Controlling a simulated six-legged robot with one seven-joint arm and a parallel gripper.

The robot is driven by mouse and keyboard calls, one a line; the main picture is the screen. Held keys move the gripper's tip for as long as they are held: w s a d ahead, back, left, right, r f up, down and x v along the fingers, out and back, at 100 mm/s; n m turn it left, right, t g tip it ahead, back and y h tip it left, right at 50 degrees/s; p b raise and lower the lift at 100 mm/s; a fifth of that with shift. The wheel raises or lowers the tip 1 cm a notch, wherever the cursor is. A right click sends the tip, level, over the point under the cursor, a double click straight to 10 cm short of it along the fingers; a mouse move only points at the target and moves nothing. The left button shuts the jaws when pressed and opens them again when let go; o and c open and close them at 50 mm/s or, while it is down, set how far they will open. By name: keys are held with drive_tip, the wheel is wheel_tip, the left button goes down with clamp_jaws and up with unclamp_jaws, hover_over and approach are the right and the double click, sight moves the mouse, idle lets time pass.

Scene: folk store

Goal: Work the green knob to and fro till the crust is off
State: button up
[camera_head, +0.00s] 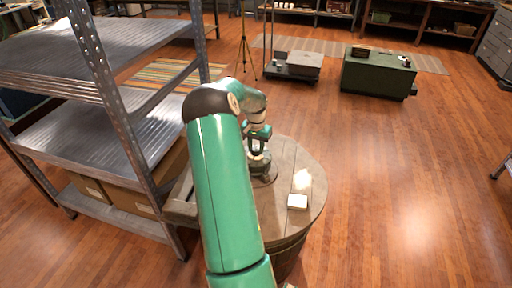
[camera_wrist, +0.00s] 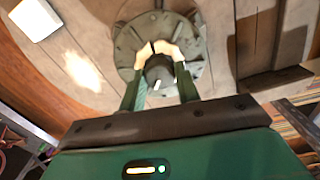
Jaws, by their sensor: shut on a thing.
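My gripper (camera_head: 258,140) reaches down over a round wooden barrel top (camera_head: 312,185). In the wrist view, the two green fingers of my gripper (camera_wrist: 161,84) are closed on a small dark grey-green knob (camera_wrist: 158,67). The knob stands at the middle of a round grey-green metal fitting (camera_wrist: 127,44) with several lugs around its rim. A pale, cream-coloured patch (camera_wrist: 173,50) shows around the knob; I cannot tell for sure that it is the crust. In the head view, my gripper and arm hide most of the fitting.
A small white block (camera_head: 297,202) lies on the barrel top near its right side. A metal shelf rack (camera_head: 120,130) stands close on the left. A green chest (camera_head: 375,75) and a tripod (camera_head: 244,50) stand farther back. The floor to the right is clear.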

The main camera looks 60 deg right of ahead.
sight(256, 149)
drive_tip(key=n, duration=0.4)
drive_tip(key=shift+n, duration=0.3)
drive_tip(key=n, duration=0.9)
drive_tip(key=shift+n, duration=2.2)
drive_tip(key=o, duration=1)
wheel_tip(256, 149, up, 14)
drive_tip(key=shift+f, duration=0.1)
